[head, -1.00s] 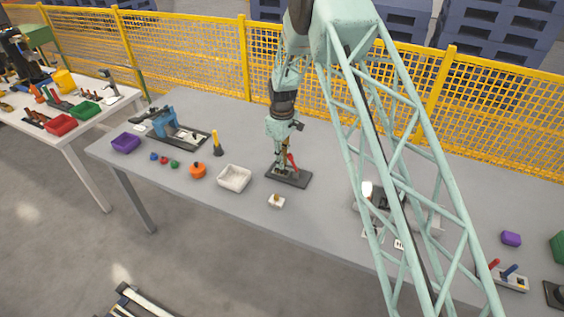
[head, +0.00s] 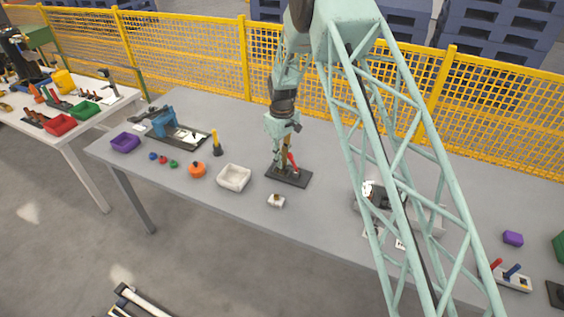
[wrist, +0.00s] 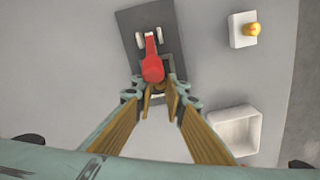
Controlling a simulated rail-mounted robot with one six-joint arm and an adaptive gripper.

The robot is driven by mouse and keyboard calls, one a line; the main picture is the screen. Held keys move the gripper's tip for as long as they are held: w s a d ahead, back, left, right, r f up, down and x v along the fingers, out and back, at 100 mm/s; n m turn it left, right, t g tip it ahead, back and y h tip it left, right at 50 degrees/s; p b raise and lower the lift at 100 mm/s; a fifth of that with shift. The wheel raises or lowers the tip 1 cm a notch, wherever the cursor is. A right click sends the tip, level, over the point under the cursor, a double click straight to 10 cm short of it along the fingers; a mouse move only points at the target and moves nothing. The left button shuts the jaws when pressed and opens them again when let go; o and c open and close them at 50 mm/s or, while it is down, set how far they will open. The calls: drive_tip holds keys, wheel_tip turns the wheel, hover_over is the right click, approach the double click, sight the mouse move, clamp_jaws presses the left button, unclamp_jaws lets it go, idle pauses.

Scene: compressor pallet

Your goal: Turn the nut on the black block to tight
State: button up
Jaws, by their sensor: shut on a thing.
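The black block (head: 298,180) is a flat dark base on the grey table, below my arm. It also shows in the wrist view (wrist: 133,32), with a red lever-like part (wrist: 152,66) and small pale parts on it. The red part also shows in the head view (head: 293,163). My gripper (head: 286,168) points down over the block. In the wrist view its tan fingers (wrist: 159,91) come together right beside the red part's wide end. They are shut on a small piece there, which I take for the nut; the fingers mostly hide it.
A white block with a brass knob (head: 276,201) and an empty white tray (head: 234,178) stand close by. An orange pot-like thing (head: 197,170) and a blue vise-like tool (head: 166,123) are farther left. A grey device (head: 374,198) stands right, partly behind my arm's frame.

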drive_tip(key=o, duration=0.9)
drive_tip(key=shift+r, duration=0.1)
drive_tip(key=shift+r, duration=5.9)
